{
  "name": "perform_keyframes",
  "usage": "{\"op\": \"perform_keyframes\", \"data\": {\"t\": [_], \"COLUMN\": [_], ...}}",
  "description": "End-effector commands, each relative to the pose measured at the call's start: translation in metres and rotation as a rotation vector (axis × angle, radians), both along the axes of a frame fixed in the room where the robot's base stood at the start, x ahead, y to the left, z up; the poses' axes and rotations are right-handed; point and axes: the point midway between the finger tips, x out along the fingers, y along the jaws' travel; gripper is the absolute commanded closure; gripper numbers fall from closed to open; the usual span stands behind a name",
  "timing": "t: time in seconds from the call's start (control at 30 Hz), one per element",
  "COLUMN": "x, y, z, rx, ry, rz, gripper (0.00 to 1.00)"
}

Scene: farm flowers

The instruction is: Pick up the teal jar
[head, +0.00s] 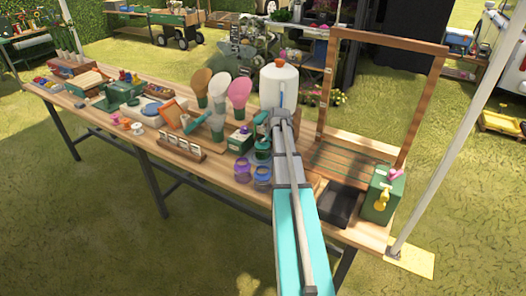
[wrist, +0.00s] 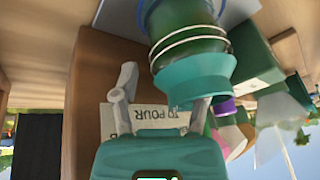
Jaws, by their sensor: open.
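The teal jar (head: 262,153) stands among the jars at the front of the long wooden table, just left of my arm. In the wrist view a teal jar with a flared rim and green body (wrist: 195,75) fills the upper middle, bound by pale bands. My gripper (wrist: 160,100) is open and empty; its left finger is clear of the jar. The tip of its right finger is hidden behind the jar's rim. I cannot tell if they touch. In the head view my gripper (head: 266,120) is above the jar, its fingers hard to make out.
A white jug (head: 279,85) is behind my gripper. A green box (head: 383,193) and dark tray (head: 340,203) lie right, with a wooden frame (head: 322,90). A printed sign (wrist: 150,118) shows in the wrist view.

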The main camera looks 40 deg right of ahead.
Motion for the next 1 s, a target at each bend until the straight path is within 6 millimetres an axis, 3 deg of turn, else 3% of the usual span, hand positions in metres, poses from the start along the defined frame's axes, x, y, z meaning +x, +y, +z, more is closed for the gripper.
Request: {"op": "perform_keyframes", "data": {"t": [0.07, 0.4, 1.0], "x": [0.0000, 0.0001, -0.0017], "y": [0.0001, 0.0002, 0.0007], "z": [0.0000, -0.0001, 0.0025], "rx": [0.000, 0.000, 0.000], "ry": [0.000, 0.000, 0.000], "rz": [0.000, 0.000, 0.000], "gripper": [0.42, 1.00, 1.00]}}
